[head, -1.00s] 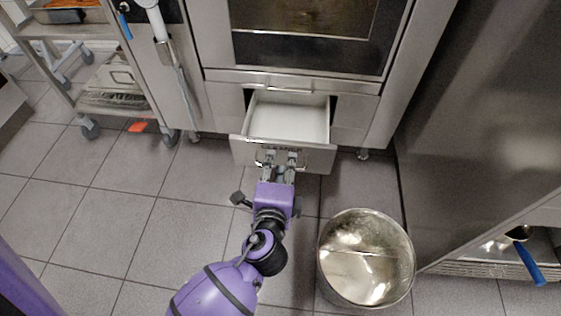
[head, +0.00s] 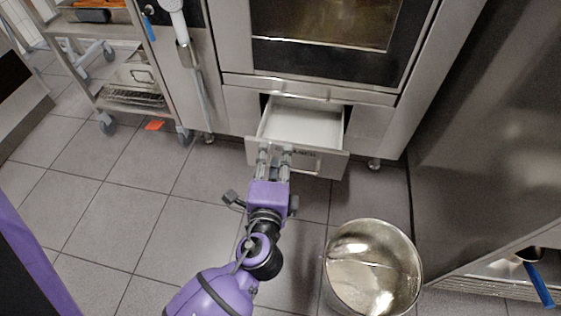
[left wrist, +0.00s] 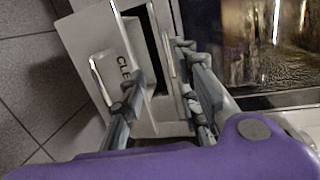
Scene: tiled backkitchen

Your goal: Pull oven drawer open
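The oven drawer (head: 330,164) below the oven stands pulled out, and its white interior (head: 302,126) shows from above. My left gripper (head: 273,157) is at the left part of the drawer front, with its two fingers apart. In the left wrist view the gripper (left wrist: 163,92) also has its fingers spread, with nothing seen between them but the drawer's edge and a dark gap. The drawer front there shows lettering and a metal handle (left wrist: 101,80), which lies outside the fingers. Whether a finger touches the drawer front I cannot tell. My right gripper is not in view.
The oven (head: 325,40) stands above the drawer. A large metal pot (head: 372,268) is on the floor at the right front. A steel cabinet (head: 480,130) stands on the right. A wheeled rack (head: 100,60) is at the back left.

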